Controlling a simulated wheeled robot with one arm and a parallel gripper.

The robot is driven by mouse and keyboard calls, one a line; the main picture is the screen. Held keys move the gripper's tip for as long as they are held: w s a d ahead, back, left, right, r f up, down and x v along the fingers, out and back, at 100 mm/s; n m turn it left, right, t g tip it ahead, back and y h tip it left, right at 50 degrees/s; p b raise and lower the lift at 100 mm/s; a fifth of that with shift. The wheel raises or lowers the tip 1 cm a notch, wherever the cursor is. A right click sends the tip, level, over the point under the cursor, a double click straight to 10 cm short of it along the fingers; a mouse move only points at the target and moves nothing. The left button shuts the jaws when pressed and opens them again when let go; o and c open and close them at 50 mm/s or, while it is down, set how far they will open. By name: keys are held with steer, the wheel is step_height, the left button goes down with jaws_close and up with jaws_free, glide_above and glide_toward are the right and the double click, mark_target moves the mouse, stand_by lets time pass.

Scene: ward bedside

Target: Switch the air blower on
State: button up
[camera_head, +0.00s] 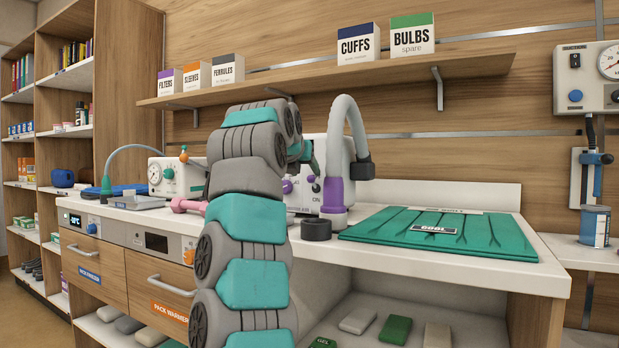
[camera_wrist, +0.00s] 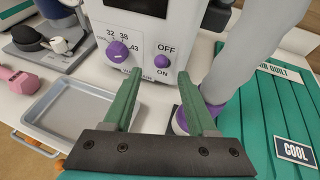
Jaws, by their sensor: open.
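The air blower is a white box (camera_wrist: 139,42) with a purple temperature dial (camera_wrist: 117,52) marked 32, 38 and 43. To its right is a smaller purple switch knob (camera_wrist: 161,62), with OFF above it and ON below. I cannot tell which way the knob is set. My gripper (camera_wrist: 158,92) is open and empty, its green fingers pointing at the panel on either side of the knob, apart from it. In the head view my arm hides part of the blower (camera_head: 304,206), and my gripper (camera_head: 309,157) is in front of it.
A grey hose (camera_head: 345,118) with a purple cuff (camera_head: 333,193) stands just right of the blower. A green quilt (camera_head: 400,232) marked COOL lies on the right of the counter. A grey tray (camera_wrist: 76,107) and a pink dumbbell-like thing (camera_wrist: 18,82) are on the left.

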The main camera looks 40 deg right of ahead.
mark_target(310, 177)
steer(key=p+x, duration=0.1)
steer(key=x, duration=0.4)
steer(key=shift+w+d, duration=0.2)
steer(key=shift+d, duration=0.15)
steer(key=shift+c, duration=0.2)
jaws_close()
